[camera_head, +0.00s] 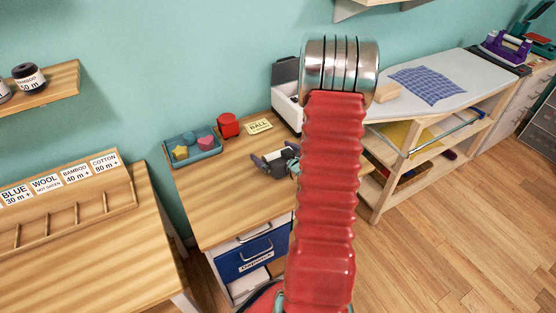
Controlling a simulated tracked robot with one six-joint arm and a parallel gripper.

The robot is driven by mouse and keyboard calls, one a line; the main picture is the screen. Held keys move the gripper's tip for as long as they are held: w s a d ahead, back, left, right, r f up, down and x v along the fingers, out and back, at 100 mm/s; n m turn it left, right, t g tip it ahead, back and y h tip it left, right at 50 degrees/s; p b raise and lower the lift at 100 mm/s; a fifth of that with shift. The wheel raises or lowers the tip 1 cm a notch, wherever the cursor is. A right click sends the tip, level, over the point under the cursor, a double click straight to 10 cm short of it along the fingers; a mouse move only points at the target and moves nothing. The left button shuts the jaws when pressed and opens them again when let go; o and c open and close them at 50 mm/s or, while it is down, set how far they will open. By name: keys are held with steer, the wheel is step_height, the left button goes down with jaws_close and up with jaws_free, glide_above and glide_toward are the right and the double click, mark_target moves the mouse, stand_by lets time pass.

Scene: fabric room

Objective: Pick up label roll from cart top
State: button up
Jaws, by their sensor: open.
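The cart top (215,200) is a wooden surface over drawers, left of my red arm. My gripper (260,165) is small, dark and open, its jaws pointing left above the cart top; I see nothing between them. I cannot single out the label roll for certain. A small red object (228,125) stands at the back of the cart top, up and left of my gripper. A cream card reading "BALL" (259,126) is beside it. My arm hides the cart's right part.
A blue-green tray (194,147) with colored shapes sits at the cart's back left. A white machine (287,106) stands behind. An ironing table with blue checked cloth (428,85) is right. A labelled wooden rack (70,205) is left. The cart's front left is clear.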

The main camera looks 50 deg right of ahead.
steer(key=shift+c, duration=0.2)
steer(key=c, duration=1.2)
